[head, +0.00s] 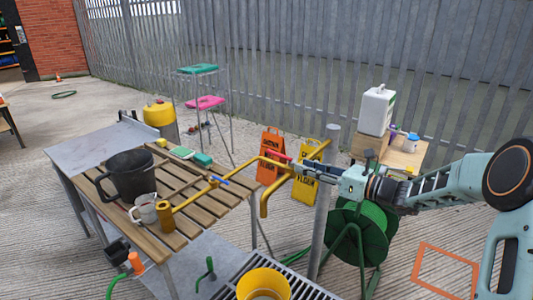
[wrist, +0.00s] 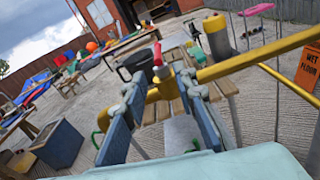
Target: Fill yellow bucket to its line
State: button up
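The yellow bucket (head: 246,284) stands on a floor grate at the bottom of the head view, partly cut off; its line and water level cannot be made out. A yellow pipe (head: 307,160) on a grey post has a downturned spout (head: 264,206) above the bucket side. A red lever (head: 277,156) sits on the pipe and also shows in the wrist view (wrist: 158,56). My gripper (head: 300,166) is beside the lever. In the wrist view my gripper (wrist: 158,85) has its blue-grey fingers apart, with the lever seen between and just beyond the tips; contact cannot be told.
A slatted table (head: 208,202) holds a black bucket (head: 132,178) and a white mug (head: 144,208). A long yellow arm crosses above it. A green hose reel (head: 373,222) and grey post (head: 325,215) stand near my arm. Wet-floor signs (head: 268,150) stand behind.

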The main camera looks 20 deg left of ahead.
aim_at(270, 152)
jog(key=shift+y, duration=0.3)
jog(key=x, duration=0.5)
jog(key=p+x, duration=0.1)
jog(key=x, duration=0.4)
jog(key=shift+w+a+r, duration=0.25)
grip_shut()
